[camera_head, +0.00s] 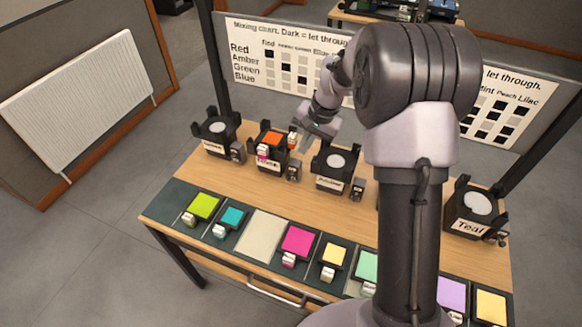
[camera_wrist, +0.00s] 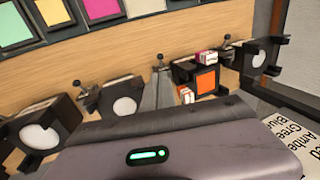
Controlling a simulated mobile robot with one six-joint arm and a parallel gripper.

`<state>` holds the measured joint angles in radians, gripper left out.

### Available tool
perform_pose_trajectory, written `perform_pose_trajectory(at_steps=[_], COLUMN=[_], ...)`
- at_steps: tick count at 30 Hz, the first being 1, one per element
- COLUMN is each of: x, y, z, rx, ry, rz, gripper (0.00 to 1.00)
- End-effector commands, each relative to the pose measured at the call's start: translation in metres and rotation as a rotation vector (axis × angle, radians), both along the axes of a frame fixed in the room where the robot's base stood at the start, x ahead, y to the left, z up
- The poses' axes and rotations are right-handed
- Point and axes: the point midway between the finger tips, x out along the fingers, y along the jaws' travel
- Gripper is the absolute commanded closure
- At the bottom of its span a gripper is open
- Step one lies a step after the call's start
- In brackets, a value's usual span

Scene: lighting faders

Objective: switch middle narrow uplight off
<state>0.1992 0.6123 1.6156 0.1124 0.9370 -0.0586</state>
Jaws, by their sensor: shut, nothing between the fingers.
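Several dark uplights with round or square tops stand along the table. From the left in the head view are one with a pale lens (camera_head: 215,126), one with an orange filter (camera_head: 271,138), and one with a white lens (camera_head: 336,161). One labelled Teal (camera_head: 474,203) is at the right. Small switch boxes stand beside them, such as the orange one's box (camera_head: 294,171) and the white-lensed one's box (camera_head: 357,189). My gripper (camera_head: 305,140) is shut and empty, above the gap between these two uplights. In the wrist view its fingertips (camera_wrist: 160,74) appear close to a small switch lever (camera_wrist: 160,60); contact cannot be told.
Coloured filters, such as a magenta one (camera_head: 297,241), lie in a dark rack along the front edge. Mixing charts (camera_head: 290,60) stand behind the table between dark posts. My arm hides part of the table at centre right. Bare wood lies between uplights and filters.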

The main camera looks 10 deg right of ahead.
Motion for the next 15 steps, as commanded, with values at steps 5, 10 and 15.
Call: perform_pose_trajectory(at_steps=[5, 10, 15], x=[0.002, 0.009, 0.015], y=[0.003, 0.012, 0.02], z=[-0.016, -0.052, -0.089], rx=[0.001, 0.0, 0.001], ry=[0.003, 0.002, 0.003], rz=[0.001, 0.002, 0.001], gripper=[1.0, 1.0, 1.0])
